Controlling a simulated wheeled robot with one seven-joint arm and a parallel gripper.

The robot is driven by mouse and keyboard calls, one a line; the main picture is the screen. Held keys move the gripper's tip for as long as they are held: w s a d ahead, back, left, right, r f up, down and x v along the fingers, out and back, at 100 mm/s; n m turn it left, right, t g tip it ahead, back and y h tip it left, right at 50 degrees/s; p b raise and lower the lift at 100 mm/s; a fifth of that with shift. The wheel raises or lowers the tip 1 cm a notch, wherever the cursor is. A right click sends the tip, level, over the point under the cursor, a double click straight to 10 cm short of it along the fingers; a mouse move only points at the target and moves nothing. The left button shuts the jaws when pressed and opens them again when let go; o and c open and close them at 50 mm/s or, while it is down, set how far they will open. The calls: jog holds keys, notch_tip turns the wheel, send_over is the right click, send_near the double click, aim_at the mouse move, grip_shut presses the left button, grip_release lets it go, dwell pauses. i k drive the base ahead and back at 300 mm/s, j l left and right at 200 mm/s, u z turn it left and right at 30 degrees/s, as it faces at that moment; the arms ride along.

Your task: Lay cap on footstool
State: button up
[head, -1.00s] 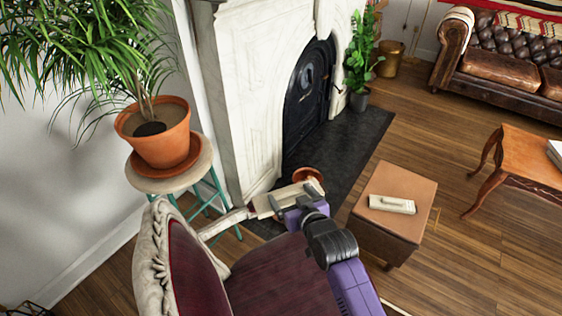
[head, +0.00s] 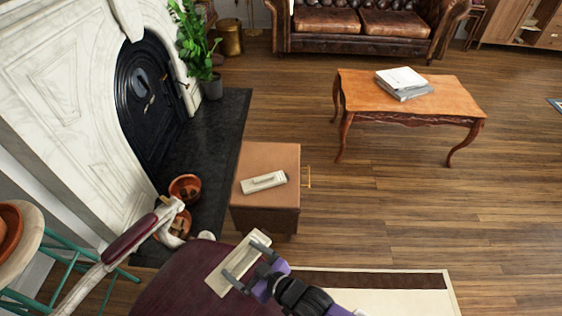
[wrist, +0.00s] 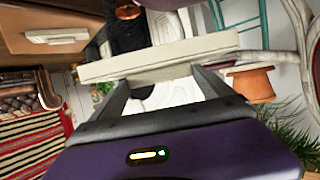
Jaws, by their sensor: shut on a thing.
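My gripper (head: 245,262) is shut on a flat cream rectangular piece (head: 222,275), perhaps the cap, and holds it in the air over the dark red chair seat. The piece spans across both fingertips in the wrist view (wrist: 160,58). The footstool (head: 275,158) is a brown box-like block with a flat top, beyond my gripper in the head view. A similar cream rectangular thing (head: 264,182) lies flat on its top. The footstool also shows at the upper left of the wrist view (wrist: 70,12).
The chair (head: 185,280) is below and left of my gripper. Terracotta pots (head: 185,187) stand on the dark hearth beside the footstool. A wooden table (head: 450,98) is farther right. The footstool top has bare room behind the cream thing.

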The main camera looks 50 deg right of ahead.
aim_at(269, 159)
jog(key=i+l, duration=0.1)
jog(key=l, duration=1.4)
jog(key=i+l, duration=0.15)
jog(key=l, duration=0.6)
jog(key=i+l, duration=0.4)
